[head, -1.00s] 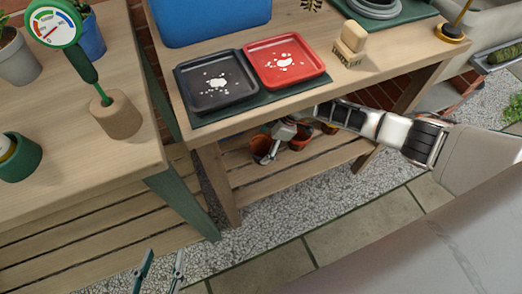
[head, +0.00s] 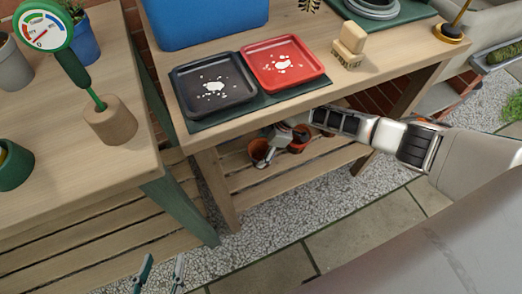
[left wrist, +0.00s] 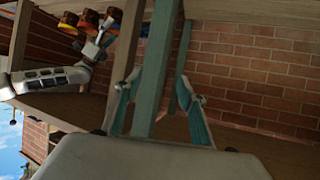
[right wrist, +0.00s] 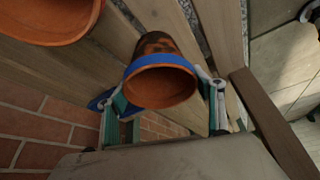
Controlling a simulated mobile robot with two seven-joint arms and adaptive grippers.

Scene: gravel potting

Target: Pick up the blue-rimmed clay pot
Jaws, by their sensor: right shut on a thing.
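The blue-rimmed clay pot (right wrist: 162,60) is orange terracotta with a dark patch on its side and a blue band around its mouth. In the right wrist view it sits between the fingers of my right gripper (right wrist: 162,96), which is shut on it, its open mouth towards the camera. In the head view my right gripper (head: 273,153) is at the lower shelf under the bench, and the pot (head: 258,150) shows beside it. Whether the pot touches the shelf is unclear. My left gripper (head: 158,273) is open and empty; it also shows in the left wrist view (left wrist: 160,100).
Another clay pot (right wrist: 50,22) is close by; one also stands on the shelf in the head view (head: 299,142). The slatted lower shelf (head: 252,190) and bench top (head: 345,85) bound the space. A black tray (head: 212,88) and red tray (head: 285,62) lie above.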

